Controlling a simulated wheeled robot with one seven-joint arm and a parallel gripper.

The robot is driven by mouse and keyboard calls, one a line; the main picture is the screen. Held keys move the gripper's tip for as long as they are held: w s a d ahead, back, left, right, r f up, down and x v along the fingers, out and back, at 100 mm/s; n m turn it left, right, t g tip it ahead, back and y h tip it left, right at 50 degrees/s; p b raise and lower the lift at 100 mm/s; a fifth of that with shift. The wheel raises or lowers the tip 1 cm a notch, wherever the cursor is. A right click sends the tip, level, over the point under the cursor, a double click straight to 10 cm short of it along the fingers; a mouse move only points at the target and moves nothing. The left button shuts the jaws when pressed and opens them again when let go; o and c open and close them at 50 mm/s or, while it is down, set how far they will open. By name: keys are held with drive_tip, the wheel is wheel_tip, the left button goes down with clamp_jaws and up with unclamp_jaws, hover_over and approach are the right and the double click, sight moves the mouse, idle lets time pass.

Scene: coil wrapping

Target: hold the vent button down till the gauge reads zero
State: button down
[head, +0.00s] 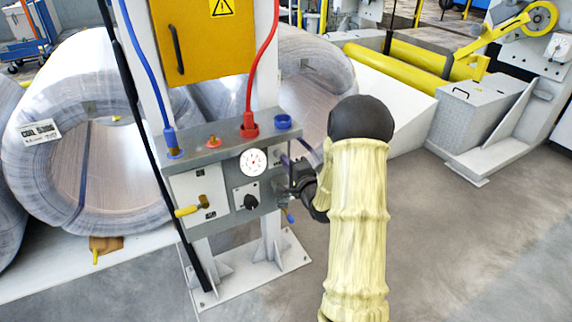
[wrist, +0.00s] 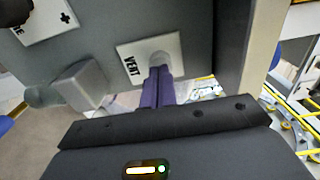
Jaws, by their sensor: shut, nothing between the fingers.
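The vent button (wrist: 161,57) is a grey round knob on a white plate marked VENT (wrist: 131,66) in the wrist view. My gripper (wrist: 160,70) has its purple fingers shut together with nothing between them. The tips overlap the button's lower edge; whether they touch or press it I cannot tell. In the head view my gripper (head: 288,162) reaches the right side of the grey panel, and the button is hidden there. The gauge (head: 253,162) is a white round dial on the panel's front. Its needle is too small to read.
The panel also carries a black knob (head: 250,202), a yellow-handled valve (head: 188,211), and blue (head: 172,142) and red (head: 249,125) hose fittings. Wrapped coils (head: 85,140) stand behind it. The floor at right (head: 450,240) is clear.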

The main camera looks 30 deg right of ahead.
drive_tip(key=shift+w, duration=0.25)
